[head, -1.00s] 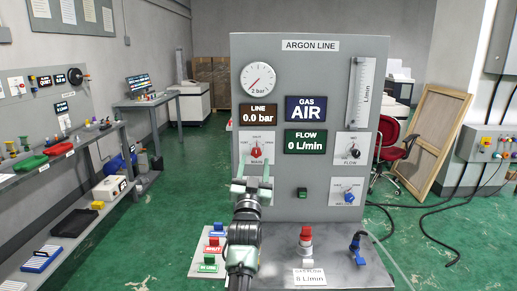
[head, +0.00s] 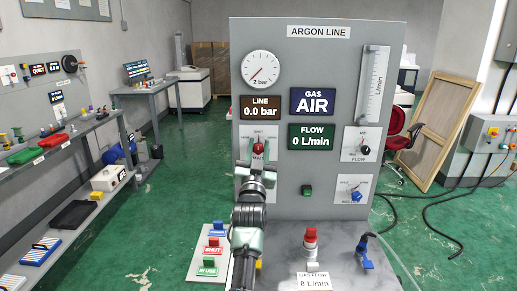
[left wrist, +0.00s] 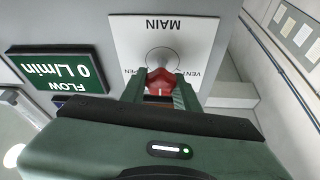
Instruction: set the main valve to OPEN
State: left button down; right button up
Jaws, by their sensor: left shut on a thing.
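The main valve is a red knob (head: 258,149) on a white plate at the left of the grey ARGON LINE panel (head: 345,200). In the left wrist view the knob (left wrist: 160,80) shows upside down, with MAIN above it, OPEN at left and VENT at right. A pale mark on the knob points down in that view, away from MAIN. My left gripper (head: 257,160) is shut on the knob, one finger on each side; its fingers also show in the left wrist view (left wrist: 159,90). The lower plate is hidden by the gripper. My right gripper is out of view.
The line display (head: 262,108) reads 0.0 bar, the gas display (head: 312,101) AIR, the flow display (head: 311,137) 0 L/min. A FLOW knob (head: 365,149) and a blue selector (head: 355,196) sit at right. Tags (head: 209,258), a red-topped fitting (head: 310,245) and a blue fitting (head: 363,252) stand below.

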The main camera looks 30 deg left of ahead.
pick_arm(q)
jog(key=shift+m+h+p, duration=0.3)
jog(key=shift+m+h, duration=0.1)
jog(key=shift+m, duration=0.2)
jog(key=shift+m+h+p, duration=0.4)
jog(key=shift+m+p, duration=0.05)
jog(key=shift+m, duration=0.35)
jog(key=m+h+p, duration=0.2)
jog(key=m+p, duration=0.1)
jog(key=m, duration=0.1)
jog(key=m+h+p, duration=0.2)
jog(key=m, duration=0.2)
jog(key=shift+r+p, duration=0.1)
jog(key=shift+p, duration=0.3)
jog(key=m+h+p, duration=0.1)
jog(key=m+p, duration=0.1)
jog(key=m, duration=0.1)
jog(key=shift+p, duration=0.35)
jog(key=shift+f+m+g+p, duration=0.25)
jog(key=shift+m+p, duration=0.35)
jog(key=shift+m, duration=0.3)
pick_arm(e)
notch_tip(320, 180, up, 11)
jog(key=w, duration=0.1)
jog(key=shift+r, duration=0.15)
